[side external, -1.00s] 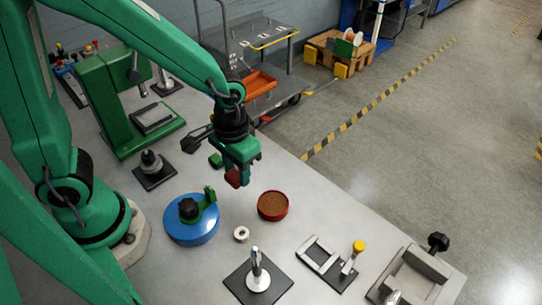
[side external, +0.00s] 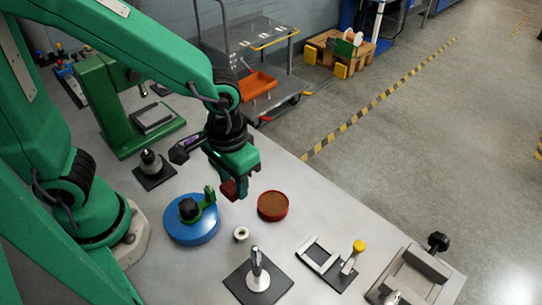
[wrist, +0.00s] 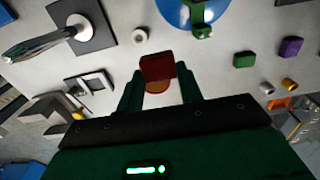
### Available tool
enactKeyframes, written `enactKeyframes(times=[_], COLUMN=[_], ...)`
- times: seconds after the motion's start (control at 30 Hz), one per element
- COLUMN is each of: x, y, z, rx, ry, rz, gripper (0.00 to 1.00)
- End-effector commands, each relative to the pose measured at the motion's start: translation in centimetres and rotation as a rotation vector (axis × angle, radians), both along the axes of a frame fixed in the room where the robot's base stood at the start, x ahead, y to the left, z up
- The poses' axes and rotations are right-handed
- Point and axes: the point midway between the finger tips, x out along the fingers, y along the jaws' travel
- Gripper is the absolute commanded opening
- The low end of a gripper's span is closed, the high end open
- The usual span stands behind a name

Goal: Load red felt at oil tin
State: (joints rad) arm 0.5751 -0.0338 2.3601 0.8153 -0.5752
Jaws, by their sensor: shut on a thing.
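My gripper (side external: 236,188) is shut on the red felt (side external: 228,190), a small dark red block, and holds it above the table. The felt also shows between the fingers in the wrist view (wrist: 157,66). The oil tin (side external: 273,206), a round red tin with a brown surface inside, stands on the table just right of and below my gripper in the side view. In the wrist view the tin (wrist: 157,87) is mostly hidden behind the felt and fingers.
A blue disc (side external: 187,232) with a green and black fitting stands left of the tin. A white ring (side external: 241,234) and a post on a black plate (side external: 258,278) lie nearer. A green block (wrist: 244,60) and purple block (wrist: 291,47) show in the wrist view.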

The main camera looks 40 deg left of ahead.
Motion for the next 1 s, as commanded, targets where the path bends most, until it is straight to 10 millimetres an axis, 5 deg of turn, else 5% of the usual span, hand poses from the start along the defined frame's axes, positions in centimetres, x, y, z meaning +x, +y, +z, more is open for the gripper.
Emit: enactKeyframes(times=[0.13,0.17,0.27,0.57,1.0], x=[0.0,0.0,0.0,0.8,6.5], y=[0.0,0.0,0.0,-0.3,-2.4], z=[0.0,0.0,0.0,-0.1,-1.2], rx=[0.000,0.000,0.000,0.000,0.001], ry=[0.000,0.000,0.000,0.001,0.002], rz=[0.000,0.000,0.000,0.000,0.000], gripper=[0.15,0.34,0.18,0.18,0.18])
